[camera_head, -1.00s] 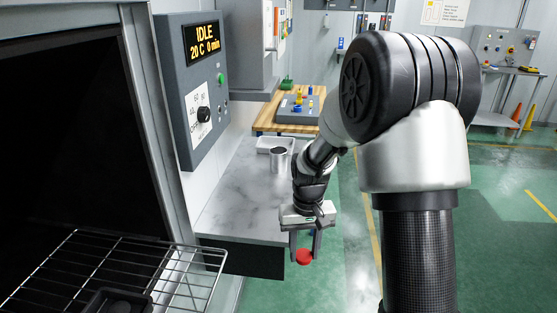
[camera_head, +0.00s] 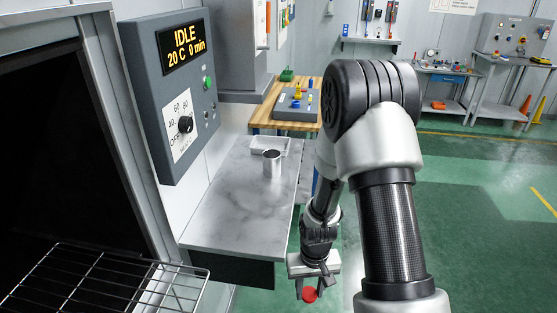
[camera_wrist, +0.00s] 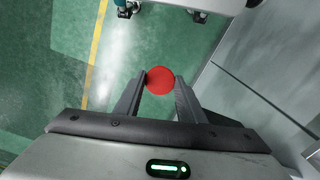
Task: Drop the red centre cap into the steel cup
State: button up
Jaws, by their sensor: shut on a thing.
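The red centre cap (camera_head: 310,295) is a round red disc held between the fingertips of my gripper (camera_head: 308,289). It also shows in the wrist view (camera_wrist: 160,80), where my gripper (camera_wrist: 160,88) is shut on it with one finger on each side. In the head view my gripper hangs over the green floor, in front of and to the right of the counter. The steel cup (camera_head: 272,164) stands upright on the marble counter (camera_head: 235,218), up and to the left of my gripper in the head view. The cup is not recognisable in the wrist view.
A clear tray (camera_head: 268,146) sits behind the cup. A wire rack (camera_head: 95,285) sticks out from the dark oven at lower left. A grey control panel (camera_head: 180,95) stands beside the counter. A wooden workbench (camera_head: 262,117) stands behind. The counter's front is bare.

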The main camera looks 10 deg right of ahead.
aim_at(270, 173)
jog(key=i+l, duration=2.25)
jog(key=l, duration=0.15)
jog(key=i+l+u, duration=0.1)
jog(key=u, duration=0.25)
jog(key=i+l+u, duration=0.1)
jog(key=u, duration=0.25)
jog(key=l+u, duration=0.2)
jog(key=u, duration=0.15)
